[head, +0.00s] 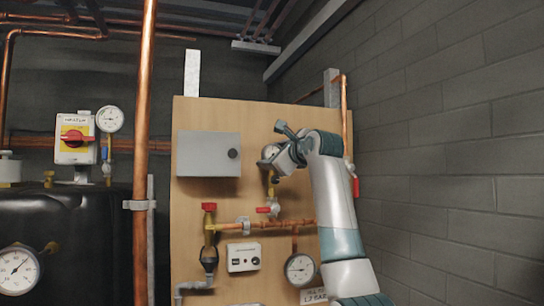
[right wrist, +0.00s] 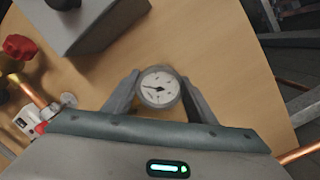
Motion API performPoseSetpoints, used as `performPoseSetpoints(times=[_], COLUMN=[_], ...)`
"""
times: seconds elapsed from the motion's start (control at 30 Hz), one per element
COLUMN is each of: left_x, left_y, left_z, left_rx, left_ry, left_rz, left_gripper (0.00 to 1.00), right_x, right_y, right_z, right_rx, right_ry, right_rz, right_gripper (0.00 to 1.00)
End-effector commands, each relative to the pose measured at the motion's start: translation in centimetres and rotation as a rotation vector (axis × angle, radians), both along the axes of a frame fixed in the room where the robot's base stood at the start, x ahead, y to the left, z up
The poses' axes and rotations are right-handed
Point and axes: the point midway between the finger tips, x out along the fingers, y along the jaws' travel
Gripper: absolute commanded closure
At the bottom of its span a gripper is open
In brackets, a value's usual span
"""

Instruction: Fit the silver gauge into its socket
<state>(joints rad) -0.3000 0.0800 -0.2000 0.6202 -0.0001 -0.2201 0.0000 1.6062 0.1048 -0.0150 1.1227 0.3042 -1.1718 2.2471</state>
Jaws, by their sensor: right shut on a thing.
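The silver gauge (right wrist: 158,88) has a round white dial and a dark needle. In the right wrist view it sits between the two fingers of my right gripper (right wrist: 160,95), which is shut on it. In the head view the gauge (head: 269,152) is partly hidden by my right gripper (head: 281,150), in front of the wooden board. Just below it is a brass fitting (head: 271,178) on a pipe with a red-handled valve (head: 268,210). I cannot tell whether this fitting is the socket, or whether the gauge touches it. My left gripper is not in view.
A grey box (head: 208,154) is fixed to the wooden board (head: 255,112), left of the gripper. Below are copper pipes (head: 275,224), a white control box (head: 243,257) and another gauge (head: 299,269). A tall copper pipe (head: 144,110) stands at left. A block wall (head: 450,150) is on the right.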

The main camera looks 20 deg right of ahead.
Motion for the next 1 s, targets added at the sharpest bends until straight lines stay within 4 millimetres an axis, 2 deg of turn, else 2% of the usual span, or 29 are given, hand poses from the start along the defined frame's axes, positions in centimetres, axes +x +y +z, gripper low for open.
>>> performPoseSetpoints(times=[0.77, 0.8, 0.9, 1.0], left_x=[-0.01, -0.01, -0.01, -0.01], left_y=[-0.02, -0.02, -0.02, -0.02], left_z=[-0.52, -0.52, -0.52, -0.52], left_rx=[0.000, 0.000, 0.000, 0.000], left_ry=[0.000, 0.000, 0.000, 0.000], left_rz=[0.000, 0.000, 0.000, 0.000], left_gripper=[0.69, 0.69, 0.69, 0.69], right_x=[-0.02, -0.02, -0.02, -0.01], right_y=[0.00, 0.00, 0.00, 0.01], right_z=[-0.74, -0.74, -0.74, -0.74], right_rx=[0.000, 0.000, 0.000, 0.000], right_ry=[-0.001, -0.001, -0.001, 0.000], right_rz=[-0.001, -0.001, -0.001, 0.000], right_gripper=[0.81, 0.47, 0.27, 0.27])
